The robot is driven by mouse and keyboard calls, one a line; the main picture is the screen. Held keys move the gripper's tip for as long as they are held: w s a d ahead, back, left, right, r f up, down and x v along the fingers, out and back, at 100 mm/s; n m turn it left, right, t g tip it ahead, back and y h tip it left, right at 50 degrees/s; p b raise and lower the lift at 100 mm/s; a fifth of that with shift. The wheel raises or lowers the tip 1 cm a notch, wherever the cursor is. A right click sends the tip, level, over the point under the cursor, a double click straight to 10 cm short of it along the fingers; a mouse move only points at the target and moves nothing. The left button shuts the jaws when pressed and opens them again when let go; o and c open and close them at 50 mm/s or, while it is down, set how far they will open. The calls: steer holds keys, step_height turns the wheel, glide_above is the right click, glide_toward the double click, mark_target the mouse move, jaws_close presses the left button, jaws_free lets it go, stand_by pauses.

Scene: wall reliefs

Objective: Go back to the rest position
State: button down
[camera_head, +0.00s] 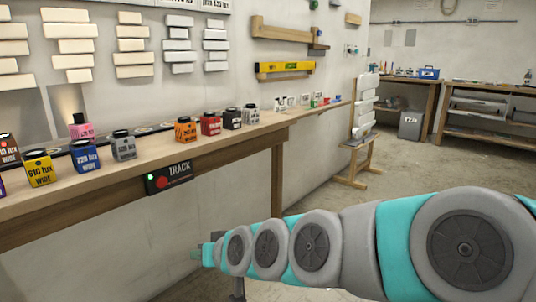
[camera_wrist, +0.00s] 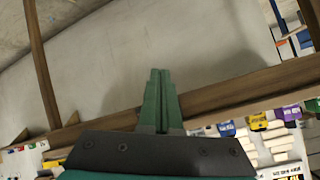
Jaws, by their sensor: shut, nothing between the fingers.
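My gripper (camera_wrist: 160,76) shows in the wrist view with its two green fingers pressed together and nothing between them. In the head view my teal and grey arm reaches from the lower right toward the left, and the gripper end (camera_head: 207,253) is small and partly hidden there. It is in front of the wooden workbench (camera_head: 230,163) and below its top, apart from the coloured blocks.
A wooden easel (camera_head: 357,160) stands beyond. Floor (camera_head: 420,165) is open at the right.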

steer(key=s+d+f+m+g+h, duration=0.1)
steer(key=s+d+f+g+h, duration=0.1)
steer(key=s+d, duration=0.7)
steer(key=s+d+f+m+g+h, duration=0.1)
steer(key=s+d+f+g+h, duration=0.2)
steer(key=s+d, duration=0.6)
steer(key=s+d+f+m+g+h, duration=0.2)
steer(key=s+d+f+g+h, duration=0.1)
steer(key=s+d+f, duration=0.3)
steer(key=s+d+g, duration=0.1)
steer(key=s+d, duration=0.1)
steer(key=d, duration=0.2)
steer(key=shift+s+d, duration=0.35)
steer(key=shift+s, duration=0.05)
